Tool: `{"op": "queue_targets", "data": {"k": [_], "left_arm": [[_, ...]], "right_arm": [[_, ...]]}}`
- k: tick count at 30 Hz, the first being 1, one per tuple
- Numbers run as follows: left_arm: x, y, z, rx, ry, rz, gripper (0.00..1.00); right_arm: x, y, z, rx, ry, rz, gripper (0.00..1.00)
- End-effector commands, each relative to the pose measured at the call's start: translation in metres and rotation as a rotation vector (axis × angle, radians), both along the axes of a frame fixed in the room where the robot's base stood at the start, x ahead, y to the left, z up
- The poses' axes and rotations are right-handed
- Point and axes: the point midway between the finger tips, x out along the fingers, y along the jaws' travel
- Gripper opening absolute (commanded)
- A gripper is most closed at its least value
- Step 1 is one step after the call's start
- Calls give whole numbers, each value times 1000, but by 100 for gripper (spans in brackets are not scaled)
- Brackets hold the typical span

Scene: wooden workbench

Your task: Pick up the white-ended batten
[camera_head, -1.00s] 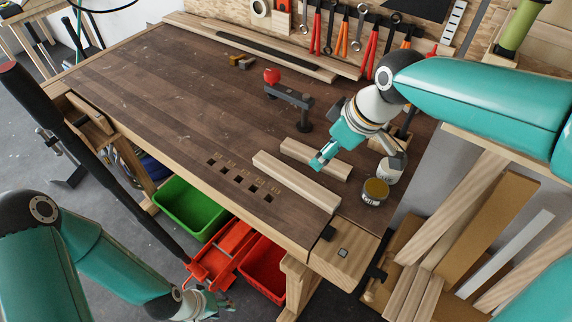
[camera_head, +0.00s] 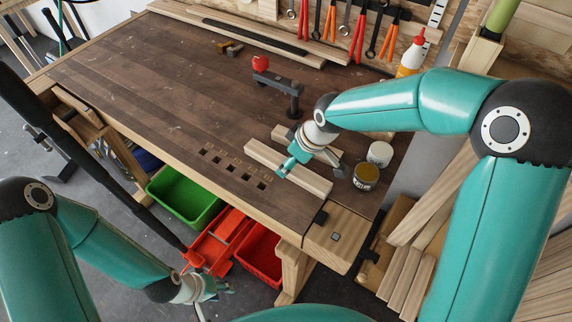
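Two pale wooden battens lie on the bench, a longer front batten (camera_head: 308,178) and a shorter rear batten (camera_head: 280,134) behind it. I cannot make out a white end on either. My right gripper (camera_head: 286,168) points down at the middle of the front batten and hides part of it. Its fingers overlap the batten in the picture; I cannot tell whether they touch it or are closed. The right wrist covers part of the rear batten. My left gripper (camera_head: 222,289) appears open and empty, low beside the bench, near the red bins.
A dark-labelled tin (camera_head: 366,177) and a white tin (camera_head: 380,153) stand right of the battens. A dark clamp (camera_head: 280,84) with a red knob stands behind. A glue bottle (camera_head: 412,56) is at the back right. The workbench's (camera_head: 140,85) left half is mostly clear.

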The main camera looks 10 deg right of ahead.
Motion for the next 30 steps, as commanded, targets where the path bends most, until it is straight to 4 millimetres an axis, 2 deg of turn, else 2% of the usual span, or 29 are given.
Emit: {"op": "queue_targets", "data": {"k": [1, 6, 14, 26, 30], "left_arm": [[0, 0, 5, 0, 0, 0, 40], [0, 0, 6, 0, 0, 0, 40], [0, 0, 6, 0, 0, 0, 40], [0, 0, 6, 0, 0, 0, 40], [0, 0, 6, 0, 0, 0, 40]], "right_arm": [[2, 4, -6, 0, 5, 2, 69], [8, 8, -23, 1, 1, -1, 69], [8, 9, -25, 1, -1, 0, 69], [8, 9, -25, 1, -1, 0, 2], [9, 9, -25, 1, -1, 0, 0]]}}
